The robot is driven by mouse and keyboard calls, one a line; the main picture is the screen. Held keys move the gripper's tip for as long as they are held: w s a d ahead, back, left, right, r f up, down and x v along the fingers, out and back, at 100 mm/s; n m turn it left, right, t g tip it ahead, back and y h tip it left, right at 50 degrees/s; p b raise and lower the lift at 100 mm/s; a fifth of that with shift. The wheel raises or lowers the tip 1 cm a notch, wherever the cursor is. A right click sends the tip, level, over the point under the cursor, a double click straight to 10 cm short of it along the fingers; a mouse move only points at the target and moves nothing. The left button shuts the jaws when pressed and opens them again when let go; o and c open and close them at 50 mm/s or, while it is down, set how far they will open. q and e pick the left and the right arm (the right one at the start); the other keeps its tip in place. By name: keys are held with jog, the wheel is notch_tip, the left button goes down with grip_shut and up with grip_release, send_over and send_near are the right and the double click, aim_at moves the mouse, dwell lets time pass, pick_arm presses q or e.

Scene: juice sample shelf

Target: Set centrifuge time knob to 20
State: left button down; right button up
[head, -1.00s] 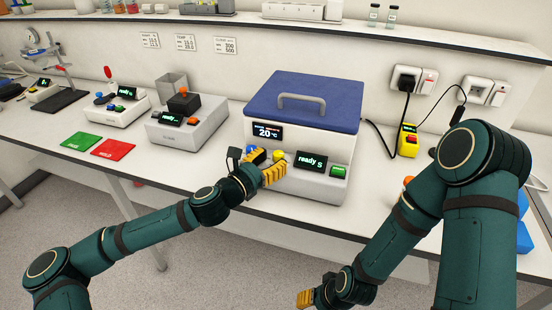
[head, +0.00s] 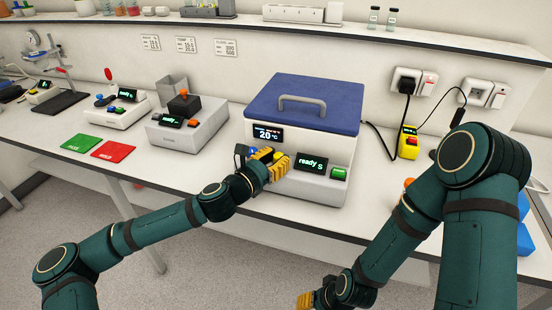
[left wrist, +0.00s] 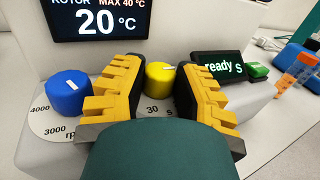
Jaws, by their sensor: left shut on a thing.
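The centrifuge (head: 318,125) is a pale box with a blue lid on the bench. Its yellow knob (left wrist: 160,75) is on the front ledge, with a white pointer line on top and a dial plate below marked "30" and "s". My left gripper (head: 274,160) has its yellow-padded fingers on either side of the yellow knob and is shut on it; the fingers hide part of the dial. The blue knob (left wrist: 68,93) is to the left, with an rpm scale. The display (left wrist: 223,67) reads "ready s". My right gripper (head: 305,299) is low, in front of the bench, partly hidden.
A temperature screen (left wrist: 98,20) reads 20 °C. A green button (head: 338,173) is right of the ready display. Green (head: 81,143) and red (head: 112,151) mats lie on the bench (head: 215,165).

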pick_arm(q)
jog(key=shift+w+m+g+h+p, duration=0.1)
jog(key=shift+m+g+h+p, duration=0.5)
jog(key=shift+m+g+h, duration=0.15)
jog(key=c, duration=0.9)
grip_release()
jog(key=v, duration=1.2)
